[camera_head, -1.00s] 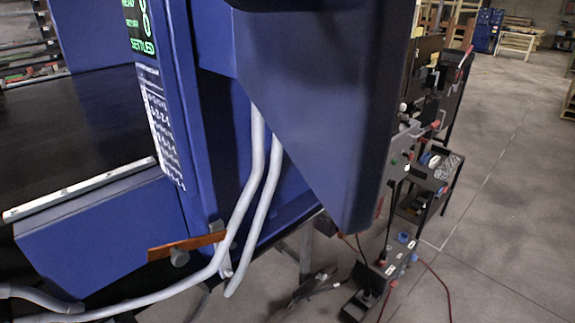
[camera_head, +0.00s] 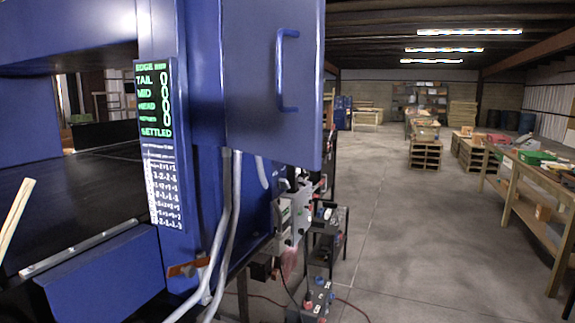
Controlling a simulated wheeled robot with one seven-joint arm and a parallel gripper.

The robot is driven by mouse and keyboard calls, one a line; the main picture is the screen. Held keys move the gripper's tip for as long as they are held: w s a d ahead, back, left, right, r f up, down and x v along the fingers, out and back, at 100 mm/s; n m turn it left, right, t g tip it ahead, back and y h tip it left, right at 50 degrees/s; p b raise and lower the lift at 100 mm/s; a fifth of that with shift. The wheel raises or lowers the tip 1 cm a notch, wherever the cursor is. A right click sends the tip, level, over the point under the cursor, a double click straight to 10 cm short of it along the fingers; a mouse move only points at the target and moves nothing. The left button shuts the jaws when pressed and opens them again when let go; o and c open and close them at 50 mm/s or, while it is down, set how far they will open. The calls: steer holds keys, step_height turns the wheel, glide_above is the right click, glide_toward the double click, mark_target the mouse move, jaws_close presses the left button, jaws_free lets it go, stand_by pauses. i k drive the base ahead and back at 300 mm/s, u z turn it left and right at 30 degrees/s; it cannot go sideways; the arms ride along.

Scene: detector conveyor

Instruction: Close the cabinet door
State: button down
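The blue cabinet door (camera_head: 252,75) stands swung out to the right of the blue machine housing (camera_head: 180,70). It has a blue bar handle (camera_head: 283,70) on the face toward me. The door looks open, with equipment showing below and behind it. The cabinet's inside is hidden behind the door. My gripper does not show in the view.
A display panel (camera_head: 155,100) with green text is left of the door. Grey conduits (camera_head: 222,220) run below it. The black conveyor belt (camera_head: 80,180) lies left. Black equipment (camera_head: 328,240) stands behind the door. The floor (camera_head: 400,230) to the right is clear up to a workbench (camera_head: 530,190).

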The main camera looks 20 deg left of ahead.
mark_target(274, 53)
steer(key=u, duration=1.7)
